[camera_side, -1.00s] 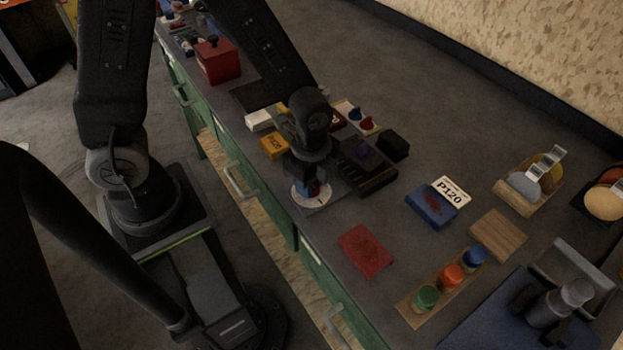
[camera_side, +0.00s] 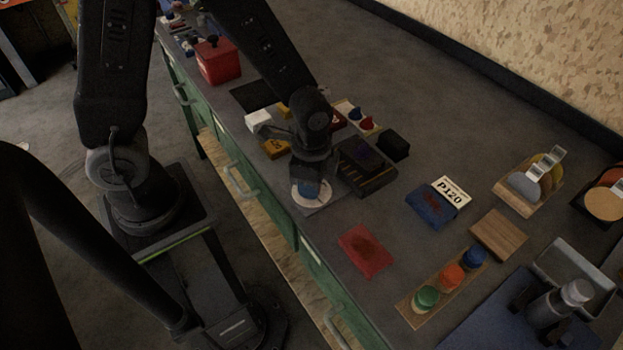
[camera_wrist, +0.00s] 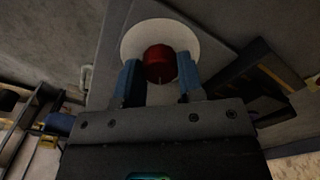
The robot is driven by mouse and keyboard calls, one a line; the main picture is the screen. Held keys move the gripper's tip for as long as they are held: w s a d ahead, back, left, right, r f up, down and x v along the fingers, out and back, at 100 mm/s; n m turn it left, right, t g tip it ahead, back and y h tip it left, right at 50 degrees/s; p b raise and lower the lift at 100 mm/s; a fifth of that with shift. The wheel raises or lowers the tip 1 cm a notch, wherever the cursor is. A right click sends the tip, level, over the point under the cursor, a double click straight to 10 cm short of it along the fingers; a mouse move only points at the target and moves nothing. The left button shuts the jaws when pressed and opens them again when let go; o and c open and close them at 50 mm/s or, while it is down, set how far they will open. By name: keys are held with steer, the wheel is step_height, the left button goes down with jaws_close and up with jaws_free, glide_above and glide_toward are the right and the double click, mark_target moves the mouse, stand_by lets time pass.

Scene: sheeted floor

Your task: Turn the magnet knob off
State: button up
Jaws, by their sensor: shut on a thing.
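The magnet knob (camera_wrist: 158,62) is red and stands at the middle of a round white dial (camera_wrist: 150,35) in the wrist view. My gripper (camera_wrist: 158,78) has its two blue fingers on either side of the knob and is shut on it. In the side view my gripper (camera_side: 311,190) points down over the dial (camera_side: 298,198) on its grey base near the bench's front edge. The knob is hidden there by my fingers. The dial's markings are too small to read.
A dark slotted block (camera_side: 368,178) stands close to the right of my gripper. A yellow box (camera_side: 275,149) and a white block (camera_side: 257,120) lie behind it.

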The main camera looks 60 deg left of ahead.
steer(key=n, duration=0.6)
steer(key=shift+n, duration=0.3)
steer(key=n, duration=0.6)
steer(key=shift+w, duration=0.1)
stand_by(0.3)
steer(key=o, duration=0.9)
steer(key=shift+r, duration=0.15)
step_height(320, 180, up, 14)
steer(key=shift+f, duration=0.2)
steer(key=shift+r, duration=0.1)
